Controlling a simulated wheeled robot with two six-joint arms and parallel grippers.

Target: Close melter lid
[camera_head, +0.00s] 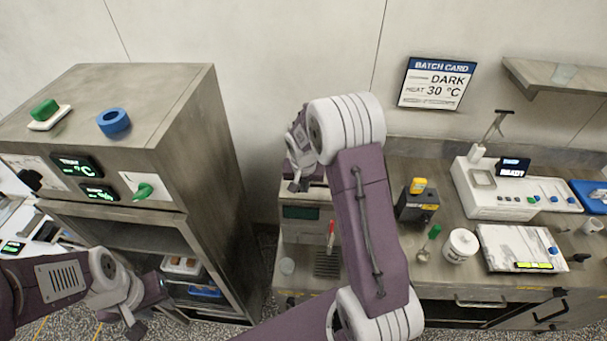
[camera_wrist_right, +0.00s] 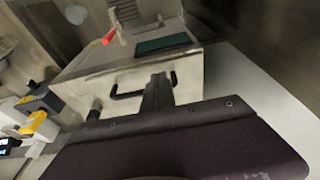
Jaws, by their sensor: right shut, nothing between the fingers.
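The melter (camera_head: 303,212) is the steel box with a dark green panel and a red-handled tap, behind my right arm in the head view. In the right wrist view its lid (camera_wrist_right: 195,68) appears to lie flat on the body, with a black bar handle (camera_wrist_right: 128,94) on it. My right gripper (camera_wrist_right: 158,88) is shut and empty, close beside the handle; contact is unclear. In the head view the right gripper (camera_head: 296,185) is over the melter top, and my arm hides part of the lid. My left gripper (camera_head: 150,308) is open and empty, low in front of the steel cabinet.
A steel cabinet (camera_head: 225,190) with an open shelf stands at the left. On the right bench are a black and yellow device (camera_head: 417,203), a white tub (camera_head: 460,246), a scale-like plate (camera_head: 515,246) and a white console (camera_head: 512,195). A wall shelf (camera_head: 555,80) is above.

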